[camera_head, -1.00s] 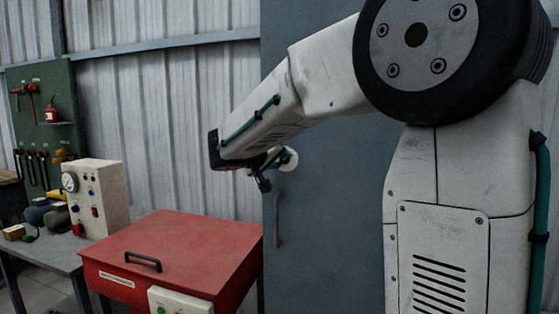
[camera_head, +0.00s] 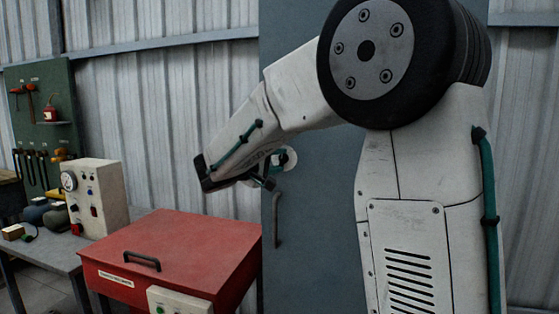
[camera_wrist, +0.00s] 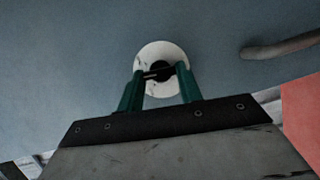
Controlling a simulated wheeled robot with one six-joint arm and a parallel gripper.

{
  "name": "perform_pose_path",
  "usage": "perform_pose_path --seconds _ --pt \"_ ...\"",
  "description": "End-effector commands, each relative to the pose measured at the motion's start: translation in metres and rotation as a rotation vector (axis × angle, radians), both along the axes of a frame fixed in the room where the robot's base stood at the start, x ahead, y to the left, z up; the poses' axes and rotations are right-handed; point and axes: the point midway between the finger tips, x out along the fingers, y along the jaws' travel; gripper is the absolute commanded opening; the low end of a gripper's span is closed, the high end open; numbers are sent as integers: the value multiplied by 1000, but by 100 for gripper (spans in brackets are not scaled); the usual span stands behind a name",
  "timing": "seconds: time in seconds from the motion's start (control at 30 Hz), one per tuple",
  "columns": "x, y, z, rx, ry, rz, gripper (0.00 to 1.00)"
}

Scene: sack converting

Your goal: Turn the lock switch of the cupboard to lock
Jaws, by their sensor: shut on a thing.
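The cupboard (camera_head: 300,215) is a tall blue-grey metal cabinet behind my arm. Its lock switch shows in the wrist view as a black knob (camera_wrist: 160,71) on a round white plate (camera_wrist: 147,52). In the head view the plate (camera_head: 290,158) is partly hidden by my gripper. My gripper (camera_wrist: 161,75) has green fingers, one at each side of the black knob, and is shut on it. It also shows in the head view (camera_head: 272,174), small and dark against the door. The fingers hide part of the knob, and I cannot read any lock marking.
A grey door handle (camera_head: 277,220) sits below the lock, and also shows in the wrist view (camera_wrist: 280,48). A red machine (camera_head: 175,255) with a lid handle stands in front at lower left. A bench with a gauge box (camera_head: 98,195) is further left.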

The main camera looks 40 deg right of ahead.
Motion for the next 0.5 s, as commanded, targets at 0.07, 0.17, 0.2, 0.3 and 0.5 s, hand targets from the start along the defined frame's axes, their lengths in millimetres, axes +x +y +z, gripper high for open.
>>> perform_pose_path --seconds 0.07,0.17,0.2,0.3,0.5 --pt "1 1 -2 -45 60 3 13" --pt "1 1 -3 -104 135 4 13" --pt "1 1 -3 -128 165 4 13" --pt "1 1 -4 -186 239 4 13" --pt "1 0 -6 -303 389 5 13"
